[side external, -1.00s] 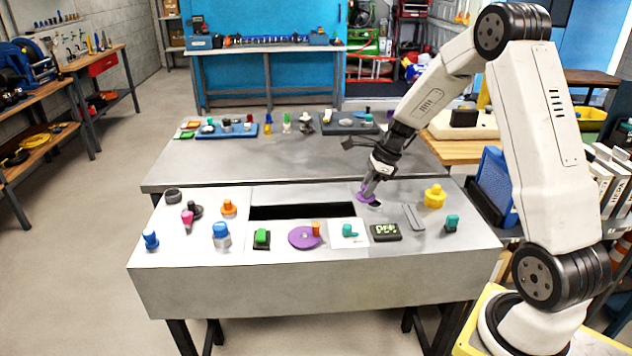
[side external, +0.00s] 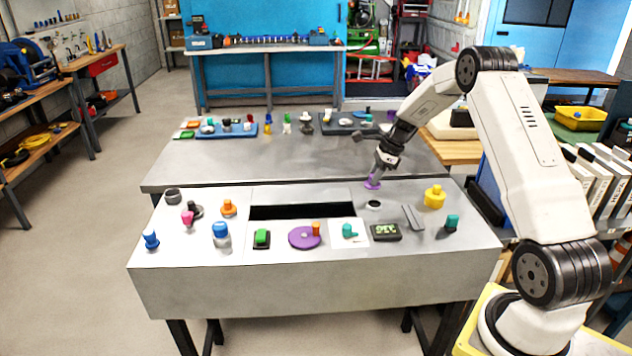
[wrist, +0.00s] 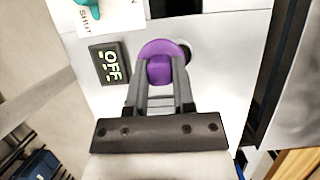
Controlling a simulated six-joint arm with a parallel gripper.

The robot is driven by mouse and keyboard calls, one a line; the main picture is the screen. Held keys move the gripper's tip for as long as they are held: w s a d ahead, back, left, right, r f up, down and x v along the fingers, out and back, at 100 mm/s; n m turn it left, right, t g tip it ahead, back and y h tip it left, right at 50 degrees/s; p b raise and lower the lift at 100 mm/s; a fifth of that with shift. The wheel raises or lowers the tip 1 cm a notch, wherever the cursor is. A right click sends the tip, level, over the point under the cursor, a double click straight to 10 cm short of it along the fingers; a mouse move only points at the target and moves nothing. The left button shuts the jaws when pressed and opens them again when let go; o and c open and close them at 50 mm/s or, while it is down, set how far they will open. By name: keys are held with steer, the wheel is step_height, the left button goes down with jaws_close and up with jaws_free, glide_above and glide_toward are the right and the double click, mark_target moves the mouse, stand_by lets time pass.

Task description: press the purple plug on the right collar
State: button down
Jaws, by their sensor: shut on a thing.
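My gripper (side external: 376,171) is shut on the purple plug (side external: 372,183). In the wrist view the plug (wrist: 160,62), with its wide round flange, sits between the fingertips of my gripper (wrist: 160,82). A small pale collar with a dark opening (side external: 374,205) stands on the bench top, in front of the plug in the side view. In the wrist view the collar (wrist: 186,50) shows only partly, just right of the plug, which hides the rest. The plug appears held above the bench, apart from the collar.
A black display (side external: 386,231) reading OFF is in front of the collar. A grey sloped piece (side external: 413,217), a yellow knob (side external: 434,197) and a teal knob (side external: 451,222) stand to the right. A long dark slot (side external: 302,212) lies to the left.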

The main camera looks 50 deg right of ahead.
steer(key=shift+w+d+f, duration=0.1)
steer(key=shift+d+f, duration=0.25)
steer(key=shift+d, duration=0.45)
steer(key=shift+w+d+f, duration=0.1)
steer(key=shift+d+f, duration=0.2)
steer(key=shift+d, duration=0.5)
steer(key=shift+f, duration=0.2)
steer(key=shift+f, duration=3)
steer(key=shift+f, duration=0.2)
jaws_free()
steer(key=shift+r, duration=0.1)
step_height(320, 180, up, 7)
stand_by(1.2)
